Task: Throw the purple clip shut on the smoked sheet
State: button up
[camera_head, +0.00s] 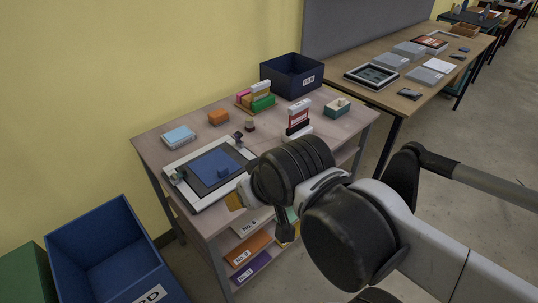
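The lightbox (181,158) lies on the near table with a pale frame. A dark grey sheet, which looks like the smoked sheet (196,172), lies on it. A smaller blue piece (208,161) lies over that sheet, with a small blue block (223,172) on it. A small dark purple clip (239,137) stands up at the lightbox's far right edge; whether it touches the sheet is too small to tell. A grey-teal clip (180,174) sits at the left edge. My gripper (284,222) is mostly hidden by my arm, right of the lightbox; its fingers do not show clearly.
Behind the lightbox are a light blue stack (179,137), an orange block (218,117), a small knobbed post (249,126) and a dark blue bin (292,76). A blue crate (98,240) stands on the floor at left. Labelled shelves (250,248) lie below the tabletop.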

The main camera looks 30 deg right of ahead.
aim_at(238, 134)
jog(key=j+z, duration=0.2)
jog(key=i+l+u, duration=0.25)
jog(key=l, duration=0.25)
jog(key=i+l+u, duration=0.1)
jog(key=l+u, duration=0.15)
jog(key=l, duration=0.25)
jog(key=i+l+u, duration=0.1)
jog(key=l+u, duration=0.15)
jog(key=l, duration=0.3)
jog(key=i+l+u, duration=0.1)
jog(key=l+u, duration=0.15)
jog(key=l, duration=0.3)
